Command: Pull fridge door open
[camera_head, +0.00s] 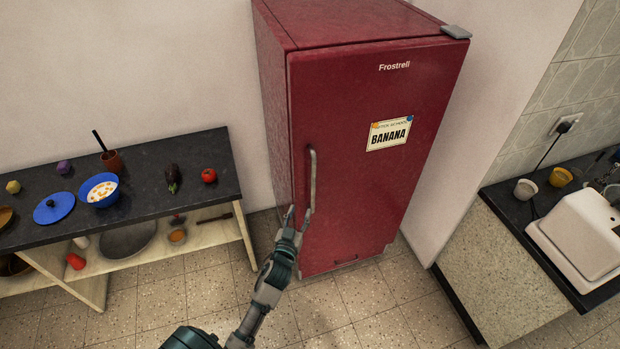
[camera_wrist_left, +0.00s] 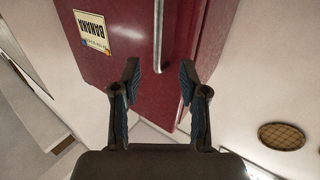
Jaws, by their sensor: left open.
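The red fridge (camera_head: 360,190) stands against the wall in the middle of the head view, and its door is closed. A vertical metal handle (camera_head: 313,178) is on the left side of the door. A banana label (camera_head: 389,133) is on the door. My left gripper (camera_head: 297,214) is open at the lower end of the handle. In the left wrist view the handle (camera_wrist_left: 158,35) comes down between the two spread fingers of the gripper (camera_wrist_left: 158,82), ahead of the tips, with nothing gripped. The fridge door (camera_wrist_left: 125,55) fills the upper middle there. My right gripper is not in view.
A dark-topped shelf table (camera_head: 150,190) with a blue bowl (camera_head: 100,190), an eggplant (camera_head: 173,178) and a tomato (camera_head: 209,175) stands left of the fridge. Tiled floor (camera_head: 370,310) lies free in front.

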